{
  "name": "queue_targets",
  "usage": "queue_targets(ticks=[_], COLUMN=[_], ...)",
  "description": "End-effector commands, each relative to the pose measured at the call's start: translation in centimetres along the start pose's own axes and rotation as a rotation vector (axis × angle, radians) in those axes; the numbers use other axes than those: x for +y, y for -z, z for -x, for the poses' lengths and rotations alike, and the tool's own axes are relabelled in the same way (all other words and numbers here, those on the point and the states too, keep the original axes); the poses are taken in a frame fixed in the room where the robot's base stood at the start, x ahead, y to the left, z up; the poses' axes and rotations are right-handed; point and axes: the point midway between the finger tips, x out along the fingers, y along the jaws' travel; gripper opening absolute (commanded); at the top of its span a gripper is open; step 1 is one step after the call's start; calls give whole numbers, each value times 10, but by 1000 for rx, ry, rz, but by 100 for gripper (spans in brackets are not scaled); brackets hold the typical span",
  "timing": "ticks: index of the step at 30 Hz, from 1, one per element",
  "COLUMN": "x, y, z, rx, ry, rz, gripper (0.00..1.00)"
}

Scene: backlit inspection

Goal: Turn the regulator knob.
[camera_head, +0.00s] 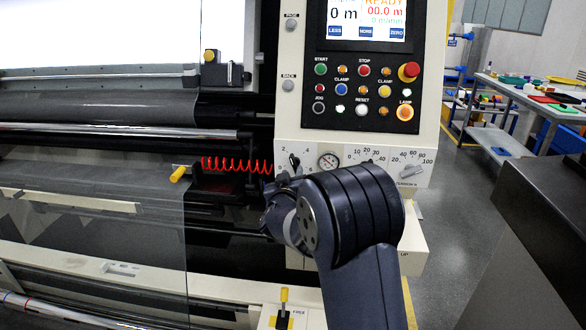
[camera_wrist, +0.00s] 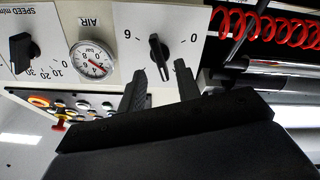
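The regulator knob, a black pointer knob (camera_wrist: 157,50) on a white panel, sits between the marks 6 and 0 in the wrist view, beside a round air gauge (camera_wrist: 92,58). In the head view the knob (camera_head: 294,161) shows just above my wrist. My gripper (camera_wrist: 160,69) is open, with its two dark fingers apart and pointing at the knob. The fingertips lie to either side of the knob's lower end in the wrist view; I cannot tell whether they touch it. In the head view my wrist hides the fingers.
A speed knob (camera_wrist: 20,52) is on the gauge's other side; a tension knob (camera_head: 410,171) is farther right. A button panel (camera_head: 372,90) with a screen stands above.

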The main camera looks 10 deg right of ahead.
Motion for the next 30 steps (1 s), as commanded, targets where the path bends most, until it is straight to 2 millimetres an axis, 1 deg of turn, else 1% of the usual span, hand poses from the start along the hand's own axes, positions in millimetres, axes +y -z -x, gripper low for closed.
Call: queue_targets(ticks=[1,3,9,13,21,30], x=[1,1,0,0,0,0], y=[0,0,0,0,0,0], z=[-9,-20,-38,-43,-44,-44], rx=[0,-1,0,0,0,0], ry=[-2,-1,0,1,1,1], rz=[0,0,1,1,1,1], gripper=[32,32,32,32,31,6])
